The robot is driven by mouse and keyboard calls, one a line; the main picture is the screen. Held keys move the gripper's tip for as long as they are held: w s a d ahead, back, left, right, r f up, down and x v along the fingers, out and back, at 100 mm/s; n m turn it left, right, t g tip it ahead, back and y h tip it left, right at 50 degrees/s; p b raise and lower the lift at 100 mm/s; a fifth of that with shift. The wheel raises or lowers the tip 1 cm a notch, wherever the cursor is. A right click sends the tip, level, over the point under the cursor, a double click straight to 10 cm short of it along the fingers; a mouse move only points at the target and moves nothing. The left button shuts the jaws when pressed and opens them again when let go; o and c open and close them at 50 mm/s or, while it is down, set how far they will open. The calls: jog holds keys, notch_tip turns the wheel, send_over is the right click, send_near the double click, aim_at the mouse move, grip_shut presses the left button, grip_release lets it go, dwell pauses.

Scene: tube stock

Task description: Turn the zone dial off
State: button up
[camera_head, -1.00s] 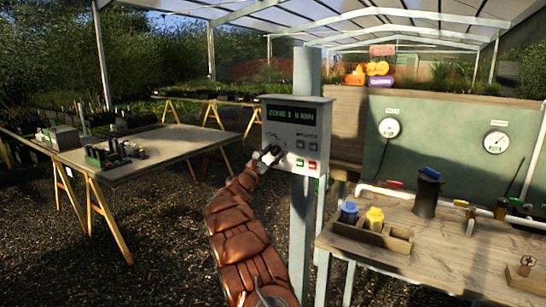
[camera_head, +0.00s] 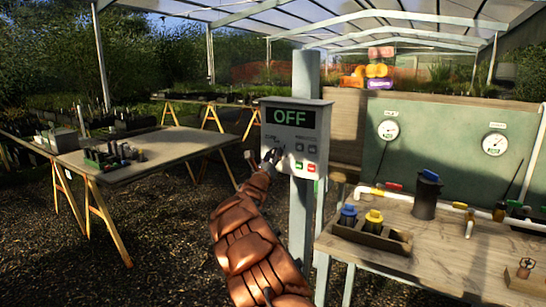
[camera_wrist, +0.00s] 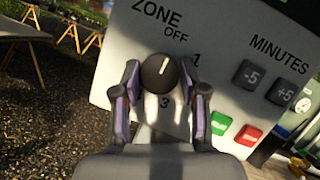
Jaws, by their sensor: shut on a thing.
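The zone dial (camera_wrist: 158,76) is a dark round knob with a white pointer line, on a pale control box (camera_head: 293,135) mounted on a post. In the wrist view its pointer aims up toward the printed OFF, with 1 and 3 marked around it. The display (camera_head: 288,117) on the box reads OFF in large green letters. My gripper (camera_head: 272,158) is at the lower left of the box face. In the wrist view my gripper (camera_wrist: 160,88) has a finger on each side of the dial, shut on it.
Beside the dial are grey minutes buttons (camera_wrist: 265,84), a green button (camera_wrist: 220,123) and a red button (camera_wrist: 248,136). A wooden bench (camera_head: 440,245) with bottles and pipes stands right of the post. A table (camera_head: 150,150) with small items stands at the left.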

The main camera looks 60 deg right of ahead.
jog(key=shift+n, duration=0.4)
jog(key=o, duration=1.1)
jog(key=shift+v, duration=6)
jog(key=shift+s, duration=0.1)
